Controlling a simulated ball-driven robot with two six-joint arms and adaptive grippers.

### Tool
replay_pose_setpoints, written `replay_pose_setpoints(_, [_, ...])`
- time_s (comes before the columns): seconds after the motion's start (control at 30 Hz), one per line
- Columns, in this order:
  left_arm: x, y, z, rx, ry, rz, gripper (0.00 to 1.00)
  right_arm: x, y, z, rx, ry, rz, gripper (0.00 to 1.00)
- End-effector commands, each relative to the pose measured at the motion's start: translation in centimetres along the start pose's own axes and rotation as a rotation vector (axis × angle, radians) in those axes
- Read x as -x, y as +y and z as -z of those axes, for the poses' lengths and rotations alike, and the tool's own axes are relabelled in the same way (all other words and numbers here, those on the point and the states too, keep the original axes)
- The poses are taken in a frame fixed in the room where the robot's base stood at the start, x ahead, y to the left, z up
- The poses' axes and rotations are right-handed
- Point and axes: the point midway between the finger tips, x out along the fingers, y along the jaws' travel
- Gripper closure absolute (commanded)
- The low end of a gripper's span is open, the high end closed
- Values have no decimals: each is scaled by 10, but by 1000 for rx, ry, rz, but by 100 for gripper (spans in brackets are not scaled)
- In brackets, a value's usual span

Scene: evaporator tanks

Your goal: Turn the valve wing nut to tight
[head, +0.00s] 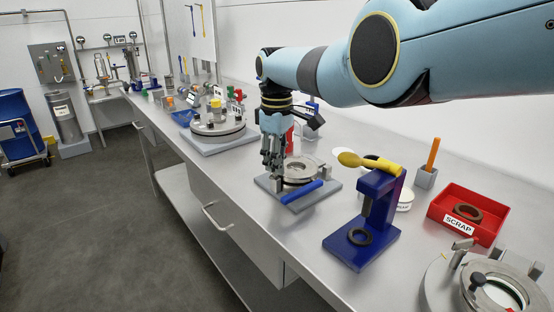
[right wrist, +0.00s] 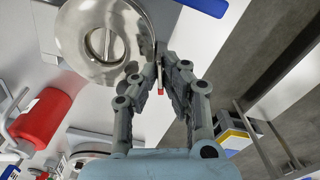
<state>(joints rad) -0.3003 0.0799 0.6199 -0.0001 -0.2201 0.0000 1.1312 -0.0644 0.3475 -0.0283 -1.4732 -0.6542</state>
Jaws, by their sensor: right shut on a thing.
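The valve (head: 300,168) is a round metal fitting with a ring on a grey base plate (head: 311,201) on the bench. In the right wrist view, its shiny round body (right wrist: 78,28) fills the upper left. My right gripper (head: 274,168) points down at the left side of the valve. In the right wrist view, my right gripper (right wrist: 161,72) is closed at the rim on a thin part, which I take for the wing nut (right wrist: 160,80). The fingers hide most of it, so its angle cannot be told. My left gripper is not in view.
A blue bar (head: 302,192) lies at the front of the base plate. To the right stand a blue press stand (head: 362,244) and a red scrap tray (head: 487,232). A round fitting (head: 217,129) stands behind on the left. The bench's front edge is close.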

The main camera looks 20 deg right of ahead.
Motion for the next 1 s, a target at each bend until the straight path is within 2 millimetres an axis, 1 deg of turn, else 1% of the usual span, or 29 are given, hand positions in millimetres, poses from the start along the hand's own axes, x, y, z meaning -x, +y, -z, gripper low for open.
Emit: replay_pose_setpoints(1.0, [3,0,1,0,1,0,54,-3,-5,1,-961,-4,2,100])
